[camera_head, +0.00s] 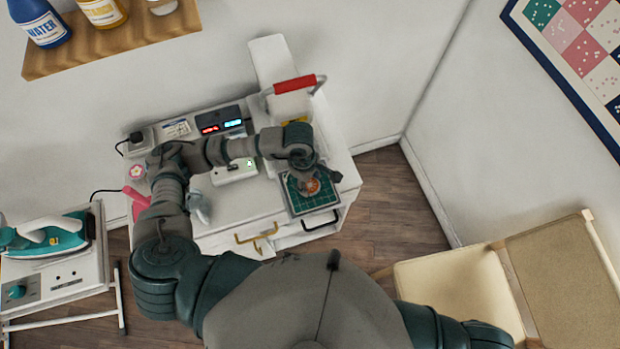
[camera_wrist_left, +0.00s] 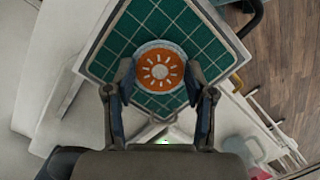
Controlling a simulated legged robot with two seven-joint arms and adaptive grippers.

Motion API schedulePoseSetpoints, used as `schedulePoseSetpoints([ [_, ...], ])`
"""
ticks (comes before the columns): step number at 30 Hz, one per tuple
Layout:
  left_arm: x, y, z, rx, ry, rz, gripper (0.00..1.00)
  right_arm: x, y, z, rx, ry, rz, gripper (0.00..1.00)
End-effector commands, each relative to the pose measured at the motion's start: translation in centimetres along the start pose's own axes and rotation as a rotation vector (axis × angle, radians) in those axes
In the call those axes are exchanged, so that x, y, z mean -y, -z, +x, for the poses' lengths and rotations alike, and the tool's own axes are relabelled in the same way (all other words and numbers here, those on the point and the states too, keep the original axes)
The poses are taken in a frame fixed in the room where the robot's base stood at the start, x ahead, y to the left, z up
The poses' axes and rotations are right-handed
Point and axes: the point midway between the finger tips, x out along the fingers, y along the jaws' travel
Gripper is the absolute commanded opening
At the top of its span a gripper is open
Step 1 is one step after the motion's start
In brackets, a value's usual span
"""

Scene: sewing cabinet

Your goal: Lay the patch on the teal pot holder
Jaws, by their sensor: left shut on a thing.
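The teal pot holder (camera_head: 296,200) has a white grid and a pale border. It lies at the front right corner of the white cabinet and fills the upper middle of the left wrist view (camera_wrist_left: 205,42). The round orange patch (camera_head: 312,187) has a white sun design and a pale rim. It shows over the pot holder in the wrist view (camera_wrist_left: 160,72). My left gripper (camera_head: 308,180) is shut on the patch, with a finger at each side of it. Whether the patch touches the pot holder is unclear. My right gripper is out of view.
A press with a red handle (camera_head: 295,85) stands behind the pot holder. A box with lit displays (camera_head: 222,122) and a pink flower piece (camera_head: 136,171) are farther left on the cabinet. An iron (camera_head: 45,237) is at far left, a chair (camera_head: 455,285) at right.

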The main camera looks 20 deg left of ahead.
Motion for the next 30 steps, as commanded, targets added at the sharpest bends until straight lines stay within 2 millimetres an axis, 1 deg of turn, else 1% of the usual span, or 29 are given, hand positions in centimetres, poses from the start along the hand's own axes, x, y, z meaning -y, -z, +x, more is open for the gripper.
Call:
schedulePoseSetpoints([
  [2,0.0,0.0,0.0,0.0,0.0,0.0,0.44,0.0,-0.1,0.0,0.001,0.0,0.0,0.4],
  [3,0.0,0.0,0.0,0.0,0.0,0.0,0.57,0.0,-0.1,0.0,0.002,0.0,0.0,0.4],
  [5,0.0,0.0,0.0,0.0,0.0,0.0,0.72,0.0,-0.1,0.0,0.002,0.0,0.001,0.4],
  [6,0.0,0.0,0.0,0.0,0.0,0.0,0.82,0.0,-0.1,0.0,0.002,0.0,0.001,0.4],
  [7,0.0,0.0,0.0,0.0,0.0,0.0,0.84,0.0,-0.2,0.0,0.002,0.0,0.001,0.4],
  [17,0.0,0.0,-0.3,0.0,0.0,0.0,0.84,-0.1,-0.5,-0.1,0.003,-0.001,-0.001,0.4],
  [20,-0.1,0.0,-1.4,-0.001,-0.003,0.001,0.84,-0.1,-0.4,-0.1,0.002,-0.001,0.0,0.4],
  [27,-0.2,0.1,-5.6,-0.001,-0.003,0.001,0.84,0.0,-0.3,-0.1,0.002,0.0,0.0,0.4],
  [30,-0.2,0.1,-6.8,0.0,-0.001,0.001,0.84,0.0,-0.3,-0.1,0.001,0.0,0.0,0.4],
])
